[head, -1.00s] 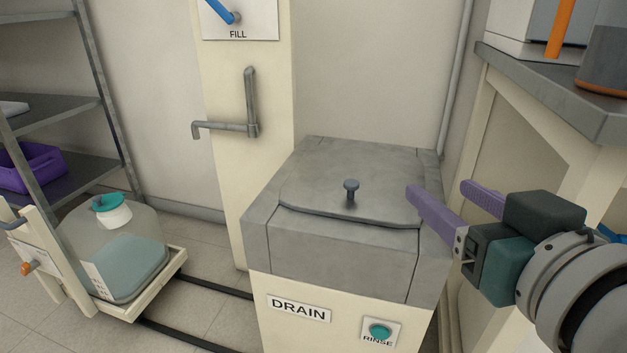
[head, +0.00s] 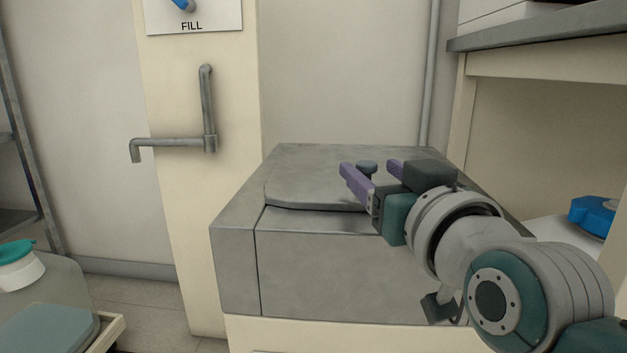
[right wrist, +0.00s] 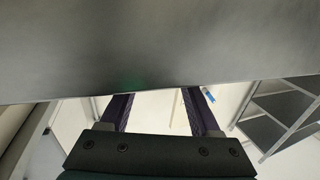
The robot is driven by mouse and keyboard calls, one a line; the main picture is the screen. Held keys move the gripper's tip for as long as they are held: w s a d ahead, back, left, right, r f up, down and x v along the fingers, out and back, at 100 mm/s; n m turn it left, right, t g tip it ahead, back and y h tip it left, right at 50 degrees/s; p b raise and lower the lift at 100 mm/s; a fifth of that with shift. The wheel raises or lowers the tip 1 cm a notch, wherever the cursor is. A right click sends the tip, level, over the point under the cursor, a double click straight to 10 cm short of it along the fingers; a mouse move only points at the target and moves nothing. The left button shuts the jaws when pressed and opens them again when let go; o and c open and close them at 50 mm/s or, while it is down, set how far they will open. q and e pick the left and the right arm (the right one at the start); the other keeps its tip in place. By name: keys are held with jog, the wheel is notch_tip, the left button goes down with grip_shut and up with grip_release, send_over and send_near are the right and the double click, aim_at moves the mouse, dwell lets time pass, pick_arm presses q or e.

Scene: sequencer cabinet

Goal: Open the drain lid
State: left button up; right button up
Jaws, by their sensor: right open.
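The drain lid (head: 305,185) is a grey plate lying shut on top of the grey drain box (head: 330,270). Its small dark knob (head: 367,166) stands up from the lid, with its stem partly hidden by my gripper. My right gripper (head: 369,168) is open, with its purple fingers to either side of the knob in the head view. I cannot tell whether they touch it. In the right wrist view a grey surface fills the top and hides the fingertips; the knob does not show there. My left gripper is not in view.
A cream column (head: 175,230) with a bent grey pipe (head: 208,110) and a FILL sign (head: 193,18) stands behind at left. A capped bottle (head: 45,325) is at the lower left. A grey-topped bench (head: 540,30) stands close on the right.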

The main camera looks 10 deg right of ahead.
aim_at(371, 170)
jog(key=shift+w+b, duration=0.55)
jog(key=shift+w, duration=1.05)
grip_shut()
